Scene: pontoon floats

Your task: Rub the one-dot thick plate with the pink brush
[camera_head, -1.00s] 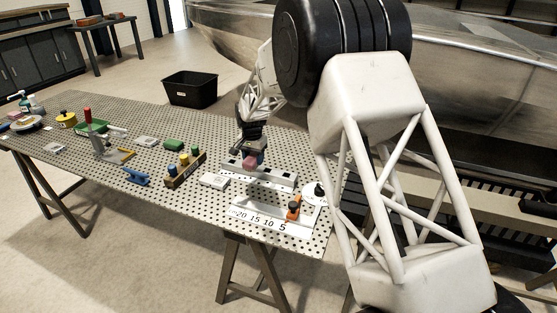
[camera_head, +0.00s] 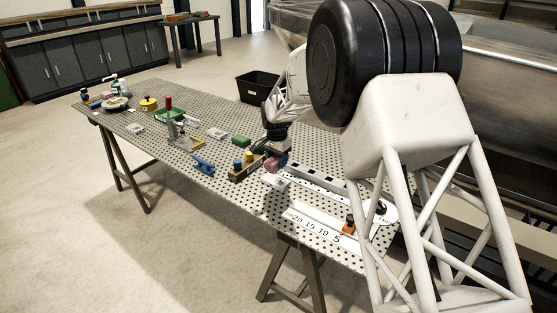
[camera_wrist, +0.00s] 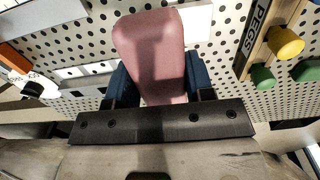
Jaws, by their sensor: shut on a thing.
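My gripper (camera_head: 277,155) is shut on the pink brush (camera_wrist: 152,50), which fills the middle of the wrist view between the blue fingers. In the head view the pink brush (camera_head: 275,165) hangs below the fingers, just behind a pale plate (camera_head: 276,181). In the wrist view a pale plate (camera_wrist: 196,22) lies partly hidden behind the brush; I cannot tell whether they touch. Other pale plates lie farther left, one at the front (camera_head: 135,128) and one near the green block (camera_head: 215,133). No dots are readable on any plate, so I cannot tell which has one dot.
The pegs block (camera_head: 246,168) stands left of my gripper, with a blue clamp (camera_head: 203,164) beyond it. A slotted rail (camera_head: 318,184) and a numbered ruler board (camera_head: 312,226) with an orange piece (camera_head: 348,227) lie right. A green block (camera_head: 241,141) stands behind the pegs.

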